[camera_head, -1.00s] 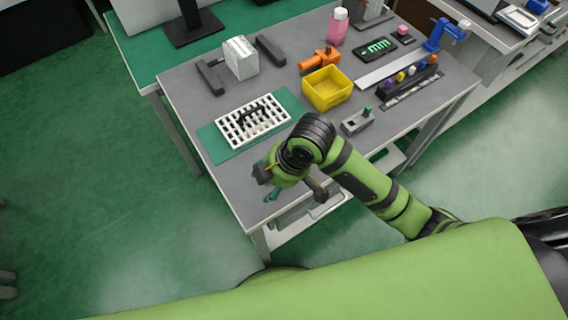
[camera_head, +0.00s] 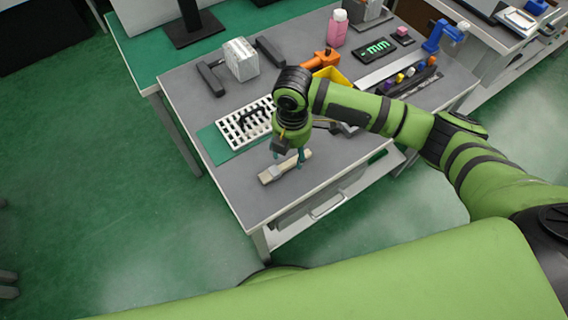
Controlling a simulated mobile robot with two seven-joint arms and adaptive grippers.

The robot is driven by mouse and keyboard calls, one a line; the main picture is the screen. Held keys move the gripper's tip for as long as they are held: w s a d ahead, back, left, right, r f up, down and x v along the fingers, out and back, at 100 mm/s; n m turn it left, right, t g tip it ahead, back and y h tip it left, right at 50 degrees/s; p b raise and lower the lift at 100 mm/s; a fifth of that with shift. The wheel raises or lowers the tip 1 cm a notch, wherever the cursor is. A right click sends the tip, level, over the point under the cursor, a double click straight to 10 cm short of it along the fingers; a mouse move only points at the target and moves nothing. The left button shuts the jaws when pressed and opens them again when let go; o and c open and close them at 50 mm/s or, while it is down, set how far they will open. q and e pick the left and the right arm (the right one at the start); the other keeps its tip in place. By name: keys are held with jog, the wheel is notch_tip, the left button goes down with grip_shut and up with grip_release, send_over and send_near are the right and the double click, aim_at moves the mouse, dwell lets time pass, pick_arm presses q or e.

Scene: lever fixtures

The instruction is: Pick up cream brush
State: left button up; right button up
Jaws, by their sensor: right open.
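The cream brush (camera_head: 271,175) lies on the grey table top near its front left corner, with its handle pointing to the upper right. My right gripper (camera_head: 288,160) is above the brush's handle, pointing down, with its teal fingers at or around the handle. It is open; whether the fingers touch the brush cannot be told. My left gripper is not in view.
A white slotted rack (camera_head: 240,128) stands on a green mat (camera_head: 212,142) just behind the brush. A yellow bin (camera_head: 337,76) is partly hidden behind my right arm. A white box (camera_head: 240,60) and a pink bottle (camera_head: 337,27) stand farther back. The table's front left corner is clear.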

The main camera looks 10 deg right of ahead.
aim_at(290, 159)
jog(key=shift+f, duration=1.5)
jog(key=c, duration=1)
jog(key=shift+c, duration=0.2)
